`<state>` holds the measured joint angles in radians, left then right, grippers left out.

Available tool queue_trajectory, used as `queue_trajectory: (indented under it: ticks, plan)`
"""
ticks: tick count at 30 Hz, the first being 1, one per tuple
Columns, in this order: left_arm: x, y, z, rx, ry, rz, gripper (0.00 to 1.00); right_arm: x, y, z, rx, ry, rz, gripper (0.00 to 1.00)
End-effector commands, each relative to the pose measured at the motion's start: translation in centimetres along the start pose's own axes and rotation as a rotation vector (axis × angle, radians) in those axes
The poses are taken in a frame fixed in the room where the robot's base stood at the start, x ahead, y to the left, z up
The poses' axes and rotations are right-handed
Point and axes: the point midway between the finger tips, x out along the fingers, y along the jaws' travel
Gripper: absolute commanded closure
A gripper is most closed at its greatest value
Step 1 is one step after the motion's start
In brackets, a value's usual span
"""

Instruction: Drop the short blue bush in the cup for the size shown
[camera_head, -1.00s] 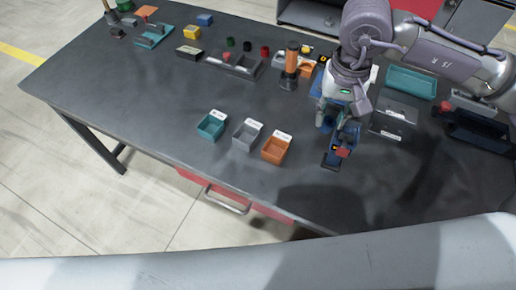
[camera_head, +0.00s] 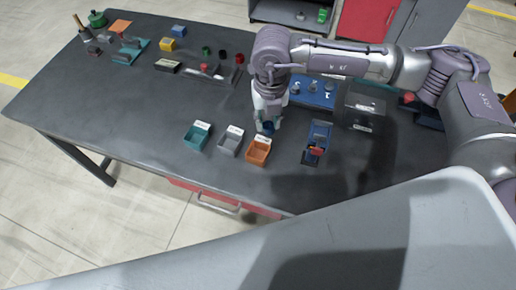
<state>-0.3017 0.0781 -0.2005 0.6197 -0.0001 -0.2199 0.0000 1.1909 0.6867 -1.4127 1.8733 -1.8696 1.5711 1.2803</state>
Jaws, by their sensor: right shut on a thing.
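Three small open cups with white labels stand in a row near the table's front edge: a teal cup (camera_head: 196,137), a grey cup (camera_head: 230,146) and an orange cup (camera_head: 258,154). The label writing is too small to read. My right gripper (camera_head: 268,126) points down just behind the orange cup, towards its right. It is shut on a small blue bush (camera_head: 268,128), mostly hidden by the fingers. I cannot tell how high it is above the table. My left gripper is not in view.
A blue fixture (camera_head: 319,134) with a red part stands right of the orange cup. Behind it are a blue panel (camera_head: 318,99) with dark marks and a grey box (camera_head: 362,112). Small coloured parts and bins lie at the back left. The table left of the teal cup is clear.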

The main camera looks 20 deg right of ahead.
Motion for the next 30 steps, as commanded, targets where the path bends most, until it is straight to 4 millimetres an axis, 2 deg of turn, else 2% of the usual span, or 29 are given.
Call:
queue_trajectory:
  ticks: [1, 4, 10, 17, 30]
  plan:
    - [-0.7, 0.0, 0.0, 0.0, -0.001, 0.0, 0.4, -0.1, 0.3, 0.0, 0.122, 0.001, 0.0, 1.0]
    - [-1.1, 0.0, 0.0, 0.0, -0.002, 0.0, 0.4, 0.2, 0.6, 0.1, 0.343, -0.001, -0.002, 1.0]
    - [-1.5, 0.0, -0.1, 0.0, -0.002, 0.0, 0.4, 0.7, 0.9, 0.2, 0.599, -0.005, -0.003, 1.0]
    - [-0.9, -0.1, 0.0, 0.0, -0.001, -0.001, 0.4, 1.8, 1.0, 0.2, 0.647, -0.005, -0.003, 1.0]
    - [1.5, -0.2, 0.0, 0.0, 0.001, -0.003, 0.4, 6.5, 0.9, 0.3, 0.644, -0.005, -0.003, 1.0]
